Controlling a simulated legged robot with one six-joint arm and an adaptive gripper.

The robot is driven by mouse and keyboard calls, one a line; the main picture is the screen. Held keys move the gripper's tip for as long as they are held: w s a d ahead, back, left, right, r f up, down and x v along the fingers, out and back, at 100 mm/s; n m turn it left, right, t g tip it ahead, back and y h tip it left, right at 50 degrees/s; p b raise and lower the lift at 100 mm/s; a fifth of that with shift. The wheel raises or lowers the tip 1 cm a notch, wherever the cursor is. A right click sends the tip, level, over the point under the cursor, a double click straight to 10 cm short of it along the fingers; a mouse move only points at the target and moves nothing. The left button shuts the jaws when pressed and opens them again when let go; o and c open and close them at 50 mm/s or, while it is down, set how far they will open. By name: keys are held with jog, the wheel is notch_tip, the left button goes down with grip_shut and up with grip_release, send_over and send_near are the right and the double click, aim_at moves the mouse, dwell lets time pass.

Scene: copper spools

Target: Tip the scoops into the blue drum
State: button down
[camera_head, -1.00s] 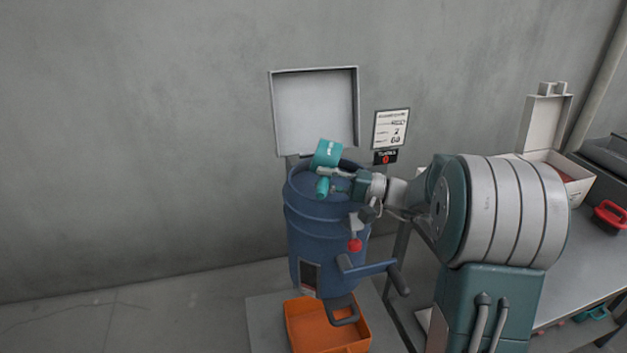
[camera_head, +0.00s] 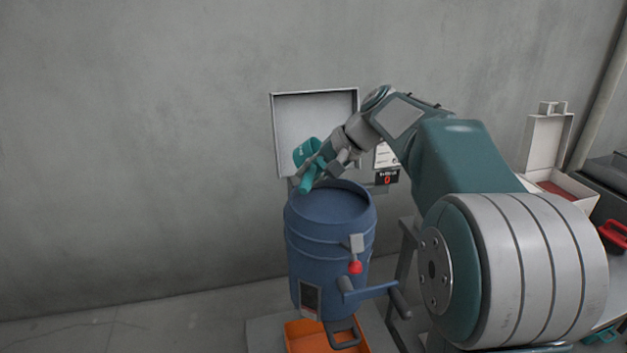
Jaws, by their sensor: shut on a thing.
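The blue drum (camera_head: 330,240) stands upright in the middle, with a dark round top and its square lid (camera_head: 300,115) raised behind it. My gripper (camera_head: 314,172) is shut on a teal scoop (camera_head: 304,152) and holds it above the drum's back left rim. The scoop's cup is up and to the left, and its handle points down toward the rim. What is inside the cup is hidden. I cannot tell whether the handle touches the rim. A second teal item (camera_head: 602,336) lies at the lower right edge, too cut off to name surely.
An orange tray (camera_head: 300,338) lies below the drum. A crank arm (camera_head: 365,292) and a red knob (camera_head: 355,267) stick out from the drum. An open pale box (camera_head: 555,185) and a red-handled item (camera_head: 612,236) are on the right. The left floor is free.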

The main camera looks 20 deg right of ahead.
jog(key=g+h, duration=0.1)
jog(key=h, duration=0.2)
jog(key=f+g+h, duration=0.1)
jog(key=g+h, duration=0.1)
jog(key=h, duration=0.1)
jog(key=a+g+h, duration=0.1)
jog(key=h, duration=0.2)
jog(key=shift+w+f+h, duration=0.2)
jog(key=shift+f+h, duration=0.1)
jog(key=shift+f, duration=0.05)
jog(key=shift+r+g, duration=0.3)
jog(key=shift+r, duration=0.05)
jog(key=shift+d+r, duration=0.1)
jog(key=shift+r, duration=1.8)
jog(key=shift+s, duration=0.2)
